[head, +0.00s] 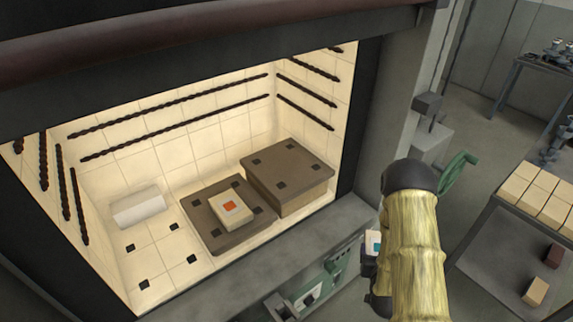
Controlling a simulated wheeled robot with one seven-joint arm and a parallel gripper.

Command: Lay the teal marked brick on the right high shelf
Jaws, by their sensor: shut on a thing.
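The teal marked brick (373,243) is a pale block with a teal square on it. It shows at the left side of my gripper (371,262), outside the furnace opening, to the right of and in front of the sill. My gripper is shut on it. My yellow-sleeved arm hides much of the brick and the fingers. The right high shelf (312,160) is the taller brown block on the right of the furnace floor. Its top has several dark square marks and no brick on it.
A lower brown shelf (200,212) left of it bears a brick with an orange mark (230,209). A white roll-like block (138,206) lies at the back left. The furnace sill (250,262) edges the opening. A rack of pale bricks (540,190) and a green handwheel (458,172) stand at right.

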